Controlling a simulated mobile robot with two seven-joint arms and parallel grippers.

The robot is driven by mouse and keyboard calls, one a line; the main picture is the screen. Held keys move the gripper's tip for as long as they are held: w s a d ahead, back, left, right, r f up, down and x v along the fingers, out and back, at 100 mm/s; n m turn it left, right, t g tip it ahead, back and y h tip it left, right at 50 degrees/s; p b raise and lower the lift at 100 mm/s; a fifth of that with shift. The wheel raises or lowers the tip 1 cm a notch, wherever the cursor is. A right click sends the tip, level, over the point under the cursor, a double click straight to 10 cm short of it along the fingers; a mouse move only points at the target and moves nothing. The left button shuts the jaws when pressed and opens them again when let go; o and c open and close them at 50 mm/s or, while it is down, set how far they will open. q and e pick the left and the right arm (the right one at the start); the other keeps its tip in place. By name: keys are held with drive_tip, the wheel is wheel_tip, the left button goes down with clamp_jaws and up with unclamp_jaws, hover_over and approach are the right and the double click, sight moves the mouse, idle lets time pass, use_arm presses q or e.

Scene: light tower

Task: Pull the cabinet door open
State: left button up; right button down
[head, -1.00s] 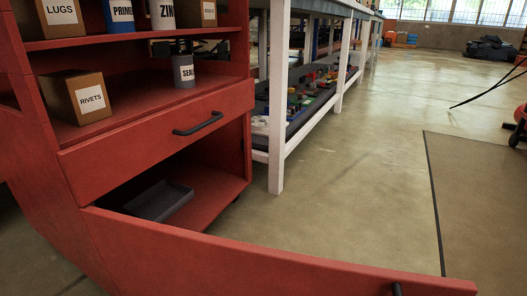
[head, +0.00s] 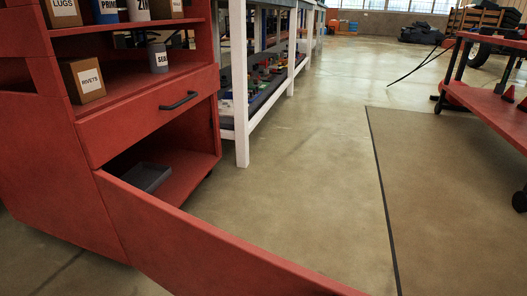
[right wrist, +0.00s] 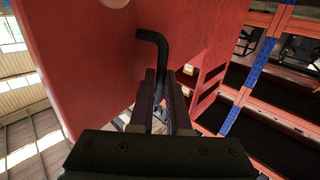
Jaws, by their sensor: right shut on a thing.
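The red cabinet (head: 155,132) stands at the left in the head view. Its lower door (head: 205,235) stands wide open, running from the left hinge side toward the lower right, where its far end is cut off by the frame. A dark grey tray (head: 146,177) lies in the open compartment. In the right wrist view, my right gripper (right wrist: 161,78) is shut on the black door handle (right wrist: 154,38), which sticks out of the red door panel (right wrist: 75,50). The handle's gripped part is hidden between the fingers. My left gripper is in neither view.
A closed drawer with a black handle (head: 180,101) is above the compartment. Shelves hold a RIVETS box (head: 84,81) and cans. A white-legged bench (head: 241,135) stands beyond. A red cart (head: 490,105) is at right. The floor (head: 305,175) between is clear.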

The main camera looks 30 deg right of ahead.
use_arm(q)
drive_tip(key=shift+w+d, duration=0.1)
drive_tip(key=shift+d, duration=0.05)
use_arm(e)
drive_tip(key=shift+w, duration=0.1)
drive_tip(key=c, duration=1.3)
unclamp_jaws()
drive_tip(key=shift+c, duration=0.2)
drive_tip(key=o, duration=0.4)
drive_tip(key=shift+w+a, duration=0.3)
drive_tip(key=shift+w, duration=0.25)
drive_tip(key=shift+o, duration=0.3)
drive_tip(key=shift+s+d, duration=0.2)
drive_tip(key=shift+s, duration=0.1)
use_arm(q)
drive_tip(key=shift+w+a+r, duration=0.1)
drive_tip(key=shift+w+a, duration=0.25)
use_arm(e)
drive_tip(key=s, duration=0.9)
drive_tip(key=shift+s+a, duration=0.25)
drive_tip(key=shift+s, duration=0.15)
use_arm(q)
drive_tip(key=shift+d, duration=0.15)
